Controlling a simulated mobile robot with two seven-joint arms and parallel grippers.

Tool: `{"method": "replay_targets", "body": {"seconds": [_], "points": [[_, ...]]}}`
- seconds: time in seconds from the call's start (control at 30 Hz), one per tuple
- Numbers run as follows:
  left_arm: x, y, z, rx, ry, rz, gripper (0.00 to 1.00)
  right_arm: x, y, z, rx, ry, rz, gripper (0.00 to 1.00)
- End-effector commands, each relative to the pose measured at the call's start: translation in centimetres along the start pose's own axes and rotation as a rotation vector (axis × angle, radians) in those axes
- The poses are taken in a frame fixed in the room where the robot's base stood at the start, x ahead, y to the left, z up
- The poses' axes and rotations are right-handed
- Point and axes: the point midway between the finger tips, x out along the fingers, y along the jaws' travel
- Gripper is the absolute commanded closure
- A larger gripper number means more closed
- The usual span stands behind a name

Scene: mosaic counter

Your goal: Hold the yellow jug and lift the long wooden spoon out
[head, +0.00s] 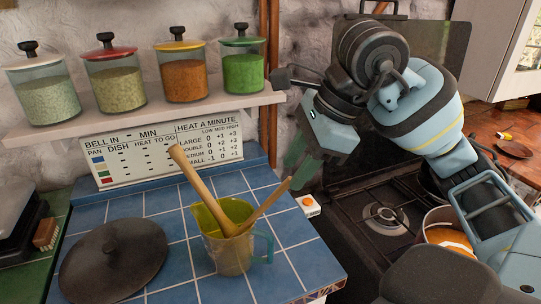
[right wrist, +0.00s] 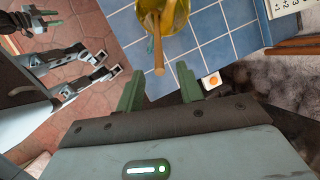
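The yellow jug (head: 213,248) stands upright on the blue tiled counter, its teal handle to the right. A long, thick wooden spoon (head: 195,178) leans out of it to the left. A thinner wooden handle (head: 268,203) leans out to the right. My right gripper (head: 299,158) is open and empty, above and right of the jug. In the right wrist view, the jug (right wrist: 176,14) is at the top and a wooden handle (right wrist: 158,58) points toward the gap between the fingers (right wrist: 158,84). My left gripper (right wrist: 56,18) shows small at upper left, fingers apart, away from the jug.
A dark round lid (head: 112,262) lies left of the jug. A sign (head: 160,155) stands behind it, under a shelf (head: 150,112) with several jars. To the right are a stove burner (head: 385,218) and a pot (head: 448,225).

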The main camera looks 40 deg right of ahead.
Motion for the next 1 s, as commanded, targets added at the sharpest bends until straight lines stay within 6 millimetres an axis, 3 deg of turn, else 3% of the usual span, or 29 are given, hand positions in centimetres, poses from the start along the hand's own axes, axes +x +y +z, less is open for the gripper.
{"method": "replay_targets", "body": {"seconds": [0.33,0.7,1.0], "points": [[0.0,0.3,0.3,-0.011,-0.006,0.002,0.64,0.7,0.0,0.0,0.000,0.001,0.002,0.63],[0.2,0.3,1.0,-0.010,-0.017,0.003,0.64,5.7,0.1,-0.1,0.001,0.001,0.003,0.63],[0.3,0.2,0.8,-0.007,-0.012,0.003,0.64,7.7,0.0,0.0,-0.001,-0.001,0.000,0.63]]}}
